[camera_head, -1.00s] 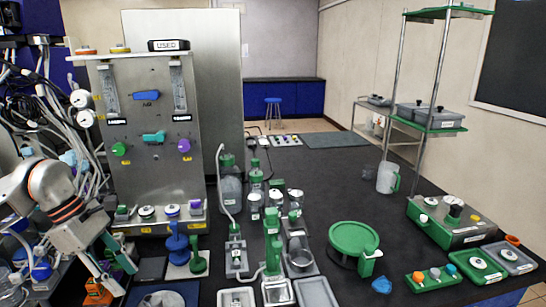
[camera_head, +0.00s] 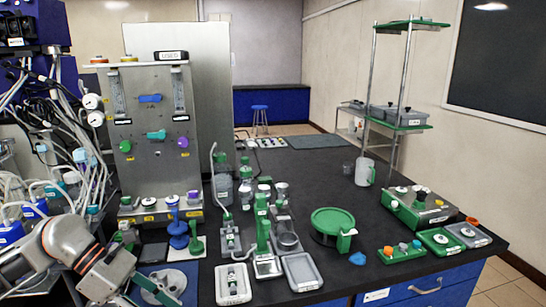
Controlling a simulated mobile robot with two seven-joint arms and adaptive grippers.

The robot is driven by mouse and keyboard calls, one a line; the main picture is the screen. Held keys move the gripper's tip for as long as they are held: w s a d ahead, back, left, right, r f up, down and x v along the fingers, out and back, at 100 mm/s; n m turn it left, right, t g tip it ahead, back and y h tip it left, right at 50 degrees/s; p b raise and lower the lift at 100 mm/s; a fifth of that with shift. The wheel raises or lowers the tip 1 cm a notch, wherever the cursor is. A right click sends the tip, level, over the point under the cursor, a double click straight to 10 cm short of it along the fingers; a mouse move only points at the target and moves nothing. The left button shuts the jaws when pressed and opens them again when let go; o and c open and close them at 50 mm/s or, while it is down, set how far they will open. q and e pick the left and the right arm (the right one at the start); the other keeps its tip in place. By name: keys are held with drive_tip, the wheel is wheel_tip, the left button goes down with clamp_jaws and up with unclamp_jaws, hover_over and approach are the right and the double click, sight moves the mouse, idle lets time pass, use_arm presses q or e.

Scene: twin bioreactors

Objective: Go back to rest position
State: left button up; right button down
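My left arm comes in at the lower left, with its orange-ringed grey joint in view. My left gripper (camera_head: 146,292) is low beside it, over or in front of a dark blue mat with a pale round disc. Its fingertips reach the bottom edge of the picture, and I cannot see whether they hold anything. My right gripper is not in view.
A steel bioreactor panel (camera_head: 152,125) with coloured knobs stands at left, beside tangled white tubes (camera_head: 62,150). Bottles, trays and a green round stand (camera_head: 332,220) occupy the black bench (camera_head: 318,172). A green-shelved rack (camera_head: 412,24) stands at right. The rear bench is mostly clear.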

use_arm(q)
drive_tip(key=d+r+n+t+h, duration=0.2)
drive_tip(key=d+n+t+h, duration=0.7)
drive_tip(key=d+n, duration=0.65)
drive_tip(key=a+f+n+t+y, duration=0.4)
drive_tip(key=f+n+y, duration=0.15)
drive_tip(key=n, duration=0.45)
drive_tip(key=a+f+n+t+y, duration=0.35)
drive_tip(key=f+n, duration=0.35)
drive_tip(key=n, duration=0.4)
drive_tip(key=s+a+f+n+g+y, duration=0.2)
drive_tip(key=s+f+n, duration=0.3)
drive_tip(key=f, duration=0.4)
drive_tip(key=s+a+f+n+g+y, duration=0.3)
drive_tip(key=s+f+n, duration=0.3)
drive_tip(key=s+f, duration=0.2)
drive_tip(key=shift+s+f+y, duration=0.2)
drive_tip(key=shift+f+y, duration=0.5)
drive_tip(key=shift+f, duration=0.2)
